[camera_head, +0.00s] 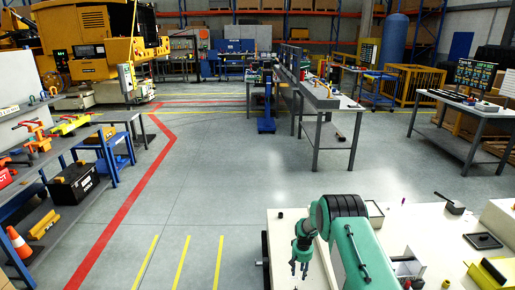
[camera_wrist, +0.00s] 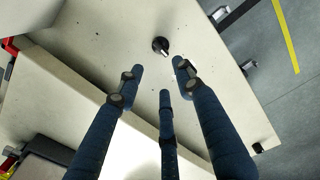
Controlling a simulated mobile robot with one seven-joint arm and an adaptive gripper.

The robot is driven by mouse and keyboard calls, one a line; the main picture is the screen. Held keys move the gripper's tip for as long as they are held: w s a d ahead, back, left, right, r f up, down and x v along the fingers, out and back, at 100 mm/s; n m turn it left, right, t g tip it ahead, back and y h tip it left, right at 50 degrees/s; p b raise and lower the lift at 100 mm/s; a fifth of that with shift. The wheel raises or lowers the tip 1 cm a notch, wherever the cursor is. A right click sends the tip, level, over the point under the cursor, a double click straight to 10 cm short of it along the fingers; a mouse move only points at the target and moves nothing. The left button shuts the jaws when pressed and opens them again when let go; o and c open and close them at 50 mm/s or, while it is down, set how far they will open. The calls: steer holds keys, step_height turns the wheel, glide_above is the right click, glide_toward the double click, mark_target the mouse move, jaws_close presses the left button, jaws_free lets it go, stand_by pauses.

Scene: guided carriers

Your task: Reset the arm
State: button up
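My gripper (camera_head: 301,268) is at the end of my green arm, low over the left part of the cream bench top (camera_head: 283,240) in the head view. The arm is bent, with the gripper pointing down. In the wrist view my gripper (camera_wrist: 160,77) shows three dark blue fingers, spread apart with nothing between them. A small black knob-like part (camera_wrist: 160,45) lies on the bench just beyond the fingertips, apart from them.
The bench also bears a yellow-and-black item (camera_head: 490,272), a black tray (camera_head: 484,241) and small loose parts. A shelf (camera_head: 85,200) with tools and a traffic cone (camera_head: 18,242) stands at left. The grey floor (camera_head: 215,190) between is clear.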

step_height(320, 180, up, 26)
steer(key=s+t, duration=0.1)
steer(key=s, duration=0.2)
steer(key=s+r+t, duration=0.1)
steer(key=s+r, duration=0.3)
steer(key=r, duration=0.3)
steer(key=s+a+r, duration=0.1)
steer(key=s+r, duration=0.3)
steer(key=r, duration=0.4)
steer(key=s+r+t, duration=0.1)
steer(key=s+r, duration=0.3)
steer(key=r, duration=0.3)
steer(key=s+a+r+t, duration=0.1)
steer(key=s+r, duration=0.6)
steer(key=s, duration=0.3)
steer(key=s+r, duration=0.6)
steer(key=s, duration=0.4)
steer(key=s+t, duration=0.1)
steer(key=s, duration=1.9)
steer(key=shift+s+a+r+t, duration=0.2)
steer(key=shift+a+r+t, duration=0.05)
steer(key=shift+t, duration=0.05)
